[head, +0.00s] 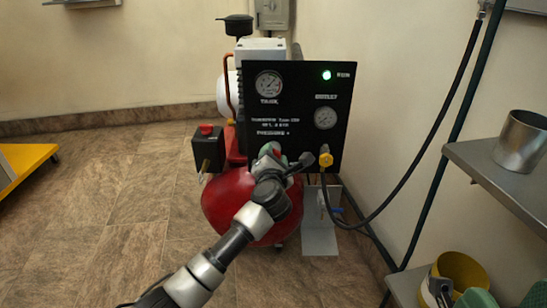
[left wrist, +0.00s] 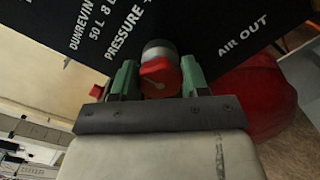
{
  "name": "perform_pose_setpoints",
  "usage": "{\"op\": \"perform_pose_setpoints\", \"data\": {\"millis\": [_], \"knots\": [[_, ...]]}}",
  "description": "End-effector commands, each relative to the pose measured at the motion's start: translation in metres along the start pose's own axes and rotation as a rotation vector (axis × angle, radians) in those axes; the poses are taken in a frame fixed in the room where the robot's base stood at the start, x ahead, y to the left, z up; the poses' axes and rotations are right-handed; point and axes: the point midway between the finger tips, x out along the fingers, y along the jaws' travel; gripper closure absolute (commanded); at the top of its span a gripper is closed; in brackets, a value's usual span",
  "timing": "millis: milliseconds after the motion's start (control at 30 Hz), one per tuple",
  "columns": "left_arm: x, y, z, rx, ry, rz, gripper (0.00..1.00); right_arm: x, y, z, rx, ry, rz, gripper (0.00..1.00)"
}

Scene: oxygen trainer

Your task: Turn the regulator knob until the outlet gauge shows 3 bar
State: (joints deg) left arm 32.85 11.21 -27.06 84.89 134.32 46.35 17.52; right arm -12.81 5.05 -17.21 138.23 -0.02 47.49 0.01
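The regulator knob (left wrist: 160,75) is red with a pale pointer mark and sits on a grey collar on the black panel in the left wrist view. My left gripper (left wrist: 159,82) has its green fingers on either side of the knob, seemingly touching it. In the head view my left gripper (head: 271,156) is at the lower left of the panel (head: 300,88) and mostly covers the knob. My right gripper is not in view.
A tank gauge (head: 268,84) and a lit green run lamp (head: 326,75) are on the panel. A yellow fitting (head: 326,158) with a dark hose (head: 425,150) is close right of my gripper. A red tank (head: 235,205) is below. A metal shelf (head: 500,175) stands at the right.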

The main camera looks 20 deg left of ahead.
Motion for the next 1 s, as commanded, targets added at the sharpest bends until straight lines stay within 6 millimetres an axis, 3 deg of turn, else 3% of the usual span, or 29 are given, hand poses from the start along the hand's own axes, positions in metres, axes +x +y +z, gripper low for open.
{"op": "perform_pose_setpoints", "data": {"millis": [67,433,633,1000], "knots": [[0.000,0.000,0.000,0.000,0.000,0.000,0.78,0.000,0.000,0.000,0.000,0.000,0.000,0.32],[-0.001,0.001,0.001,0.022,0.001,-0.001,0.78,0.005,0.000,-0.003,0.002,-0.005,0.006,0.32],[-0.001,0.001,0.003,0.065,0.003,-0.004,0.78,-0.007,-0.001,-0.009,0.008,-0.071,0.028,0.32],[-0.001,0.001,0.003,0.183,0.003,-0.004,0.78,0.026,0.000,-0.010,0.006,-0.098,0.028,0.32]]}}
